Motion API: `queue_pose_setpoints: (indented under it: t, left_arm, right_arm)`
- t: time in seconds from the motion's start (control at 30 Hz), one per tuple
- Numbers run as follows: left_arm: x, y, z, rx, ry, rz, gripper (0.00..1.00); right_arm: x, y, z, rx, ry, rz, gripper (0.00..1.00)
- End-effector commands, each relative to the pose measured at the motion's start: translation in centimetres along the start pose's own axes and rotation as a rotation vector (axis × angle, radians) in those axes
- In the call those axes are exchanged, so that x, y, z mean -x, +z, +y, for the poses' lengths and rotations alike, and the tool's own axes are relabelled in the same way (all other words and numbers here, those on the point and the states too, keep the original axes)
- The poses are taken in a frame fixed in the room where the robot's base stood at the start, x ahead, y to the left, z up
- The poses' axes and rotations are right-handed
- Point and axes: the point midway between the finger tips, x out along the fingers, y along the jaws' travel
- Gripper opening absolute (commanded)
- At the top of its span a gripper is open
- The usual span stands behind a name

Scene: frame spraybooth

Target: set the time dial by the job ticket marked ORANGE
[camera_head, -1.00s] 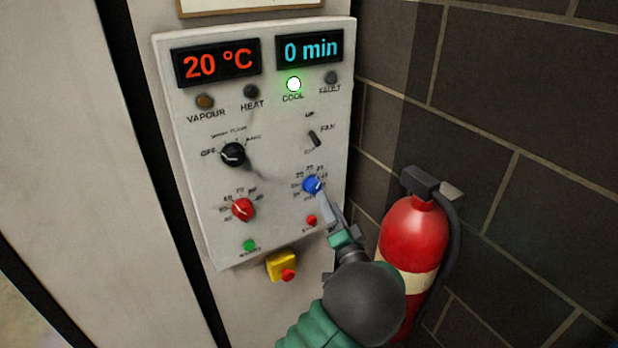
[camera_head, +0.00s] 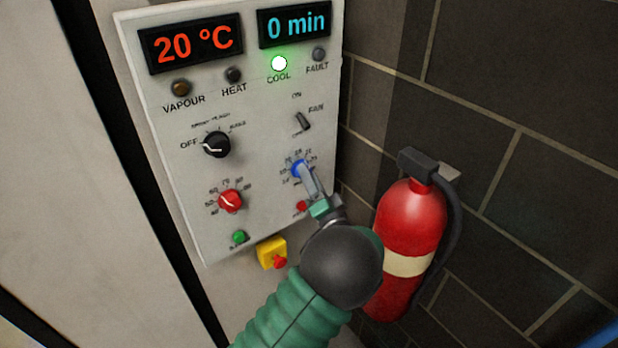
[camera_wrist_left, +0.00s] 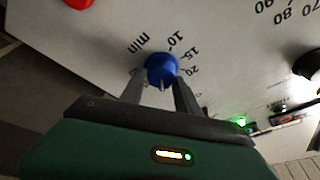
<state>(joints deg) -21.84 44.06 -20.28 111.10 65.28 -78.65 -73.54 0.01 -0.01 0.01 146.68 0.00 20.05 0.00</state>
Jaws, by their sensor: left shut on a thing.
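The blue time dial (camera_head: 299,168) sits at the lower right of the control panel (camera_head: 262,200), with a ring of small numbers around it. My left gripper (camera_head: 309,182) is at the dial, shut on it. In the left wrist view the two fingers flank the blue dial (camera_wrist_left: 162,68), with "min", 10, 15 and 20 printed around it. A small pale pointer mark shows on the dial's near edge, between the fingers. The time display (camera_head: 295,23) reads 0 min. No ticket marked ORANGE is in view. My right gripper is not in view.
A red dial (camera_head: 230,201), black OFF selector (camera_head: 216,144), fan switch (camera_head: 303,121), red button (camera_head: 301,206), green button (camera_head: 239,237) and yellow-based emergency stop (camera_head: 271,253) surround it. The temperature display (camera_head: 192,44) reads 20 °C; the COOL lamp (camera_head: 279,64) is lit. A fire extinguisher (camera_head: 411,221) hangs right.

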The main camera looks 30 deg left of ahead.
Motion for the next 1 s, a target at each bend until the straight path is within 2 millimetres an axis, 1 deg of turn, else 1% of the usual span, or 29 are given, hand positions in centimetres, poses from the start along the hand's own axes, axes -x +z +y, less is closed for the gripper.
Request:
queue_pose_setpoints:
  t: [0.03,0.1,0.3,0.37,0.5,0.53,0.63,0.8,0.83,0.97,1.0]
  left_arm:
    - [-0.3,0.7,-0.2,-0.007,-0.008,-0.016,0.07]
    - [-0.3,0.7,-0.2,-0.008,-0.010,-0.017,0.00]
    - [-0.4,0.8,-0.3,-0.012,-0.010,-0.020,0.00]
    - [-0.5,0.7,-0.5,-0.026,-0.005,-0.019,0.00]
    - [-0.5,0.6,-0.7,-0.098,0.019,-0.013,0.00]
    - [-0.5,0.6,-0.7,-0.111,0.023,-0.013,0.00]
    - [-0.4,0.9,-0.3,-0.124,0.027,-0.012,0.00]
    - [-0.4,1.0,-0.2,-0.123,0.026,-0.013,0.00]
    - [-0.4,1.0,-0.2,-0.123,0.025,-0.013,0.42]
    - [-0.3,0.8,-0.2,-0.121,0.026,-0.009,0.60]
    - [-0.2,0.7,-0.2,-0.121,0.026,-0.008,0.61]
  right_arm:
    - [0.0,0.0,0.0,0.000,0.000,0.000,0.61]
    - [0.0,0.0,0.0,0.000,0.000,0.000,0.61]
    - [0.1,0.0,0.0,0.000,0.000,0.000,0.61]
    - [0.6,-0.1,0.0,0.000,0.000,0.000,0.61]
    - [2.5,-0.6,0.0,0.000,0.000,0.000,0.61]
    - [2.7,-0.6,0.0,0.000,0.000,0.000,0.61]
    - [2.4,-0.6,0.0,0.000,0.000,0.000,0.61]
    - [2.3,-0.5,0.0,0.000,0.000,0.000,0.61]
    - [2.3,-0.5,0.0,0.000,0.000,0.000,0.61]
    - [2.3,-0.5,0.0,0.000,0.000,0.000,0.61]
    - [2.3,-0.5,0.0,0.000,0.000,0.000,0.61]
